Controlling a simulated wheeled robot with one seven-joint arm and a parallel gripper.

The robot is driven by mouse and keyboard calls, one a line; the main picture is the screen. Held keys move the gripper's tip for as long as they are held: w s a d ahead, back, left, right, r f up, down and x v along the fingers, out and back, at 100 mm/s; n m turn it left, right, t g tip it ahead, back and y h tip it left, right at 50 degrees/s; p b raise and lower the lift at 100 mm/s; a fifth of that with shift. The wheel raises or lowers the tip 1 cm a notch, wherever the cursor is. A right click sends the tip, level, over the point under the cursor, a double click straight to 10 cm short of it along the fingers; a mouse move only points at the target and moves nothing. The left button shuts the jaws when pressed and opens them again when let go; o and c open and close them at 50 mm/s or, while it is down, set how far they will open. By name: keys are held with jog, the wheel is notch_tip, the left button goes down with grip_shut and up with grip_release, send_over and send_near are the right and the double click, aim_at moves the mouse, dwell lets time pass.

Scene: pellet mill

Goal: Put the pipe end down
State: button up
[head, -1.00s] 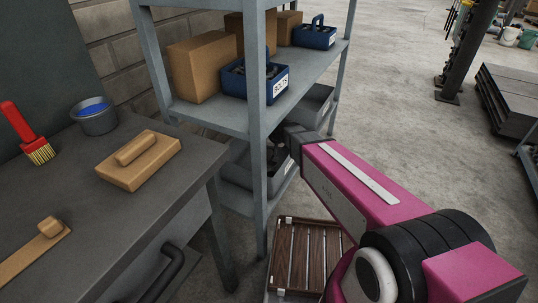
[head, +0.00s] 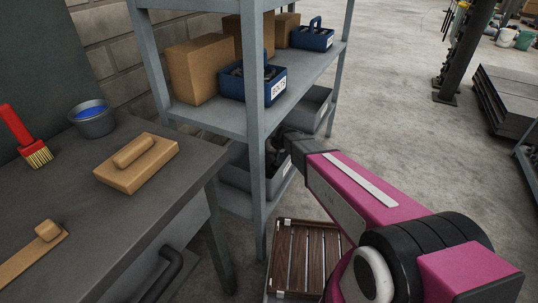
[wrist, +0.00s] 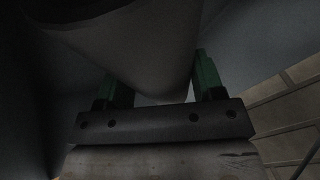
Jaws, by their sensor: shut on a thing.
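The picture there is dark, and I cannot tell whether the pipe end touches anything. In the head view my pink arm reaches to the lower level of the grey shelf rack (head: 257,150). My gripper and the pipe end are hidden there behind the rack's post and upper shelf.
Grey bins stand on the lower shelf, one nearer (head: 236,178) and one farther (head: 317,104). A blue bolts caddy (head: 266,88) and cardboard boxes (head: 201,68) stand above. A dark workbench (head: 95,225) is at left and a slatted wooden crate (head: 283,222) below the arm.

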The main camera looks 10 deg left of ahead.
jog(key=shift+f, duration=0.2)
jog(key=o, duration=1.6)
jog(key=shift+f, duration=0.1)
jog(key=shift+s+r, duration=0.1)
jog(key=shift+r, duration=0.35)
jog(key=v, duration=1.2)
jog(key=s+d+m+h, duration=0.1)
jog(key=s+d, duration=0.5)
jog(key=d, duration=0.3)
jog(key=s+d+r+m+g+h, duration=0.1)
jog(key=s+d+m+h, duration=0.1)
jog(key=s+d, duration=0.5)
jog(key=s+d+m+g+h, duration=0.1)
jog(key=s+d+h, duration=0.1)
jog(key=s+d, duration=0.4)
jog(key=shift+s+d+r, duration=0.1)
jog(key=shift+s+d, duration=0.05)
jog(key=shift+d, duration=0.8)
jog(key=shift+s+d+r, duration=0.1)
jog(key=shift+d, duration=0.8)
jog(key=shift+s+d+r, duration=0.1)
jog(key=shift+s+d, duration=0.05)
jog(key=shift+d, duration=0.8)
